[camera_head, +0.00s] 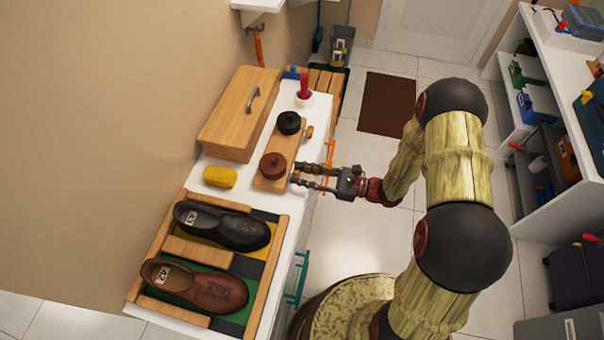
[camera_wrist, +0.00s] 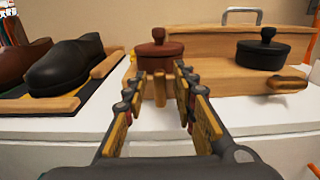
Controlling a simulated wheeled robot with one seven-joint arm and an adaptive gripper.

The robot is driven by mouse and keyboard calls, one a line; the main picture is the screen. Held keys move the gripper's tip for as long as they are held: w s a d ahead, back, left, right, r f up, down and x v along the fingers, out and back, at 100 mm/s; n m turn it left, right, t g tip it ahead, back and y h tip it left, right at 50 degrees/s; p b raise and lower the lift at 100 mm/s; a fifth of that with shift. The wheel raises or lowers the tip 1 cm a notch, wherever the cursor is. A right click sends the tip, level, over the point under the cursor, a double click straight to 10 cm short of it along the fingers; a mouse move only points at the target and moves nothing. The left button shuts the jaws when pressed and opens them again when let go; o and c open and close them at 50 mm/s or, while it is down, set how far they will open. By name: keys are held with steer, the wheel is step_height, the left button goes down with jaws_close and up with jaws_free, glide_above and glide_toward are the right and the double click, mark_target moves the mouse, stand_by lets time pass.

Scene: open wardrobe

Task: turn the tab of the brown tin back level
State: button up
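The brown tin (camera_head: 272,166) with its round knobbed lid sits at the near end of a wooden stand (camera_head: 284,150); it also shows in the wrist view (camera_wrist: 160,50). Its wooden tab (camera_wrist: 160,88) stands upright below the lid, between my fingers in the wrist view. In the head view the tab cannot be made out. My gripper (camera_head: 296,173) is at the front side of the stand, its fingers apart. In the wrist view my gripper (camera_wrist: 160,80) has a finger on either side of the tab, with small gaps showing; contact at the tips cannot be told.
A black tin (camera_head: 289,123) stands farther along the stand; its tab (camera_wrist: 288,84) lies level. A wooden box (camera_head: 239,112) stands behind, a yellow block (camera_head: 220,177) to the left. Black (camera_head: 222,225) and brown shoes (camera_head: 195,285) lie nearer. The floor beside the counter is open.

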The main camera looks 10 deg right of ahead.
steer(key=c, duration=0.6)
jaws_close()
steer(key=shift+n, duration=0.3)
steer(key=n+b, duration=0.1)
steer(key=n, duration=0.2)
steer(key=shift+s+a+f+n+b, duration=0.1)
steer(key=shift+s+f+n+b, duration=0.1)
steer(key=shift+n+b, duration=0.15)
steer(key=n+b, duration=0.1)
steer(key=n, duration=0.1)
steer(key=n+b, duration=0.1)
steer(key=shift+s+f+n, duration=0.1)
steer(key=shift+s+n, duration=0.1)
steer(key=shift+n, duration=0.15)
steer(key=n+b, duration=0.2)
steer(key=n, duration=0.1)
steer(key=n+b, duration=0.2)
steer(key=shift+s+a+f, duration=0.1)
steer(key=shift+s+f, duration=0.05)
steer(key=shift+f, duration=0.1)
steer(key=n+b, duration=0.4)
steer(key=shift+s+f+n, duration=0.1)
steer(key=shift+f+n, duration=0.1)
steer(key=shift+n, duration=0.2)
steer(key=o, duration=0.8)
jaws_free()
steer(key=shift+c, duration=0.2)
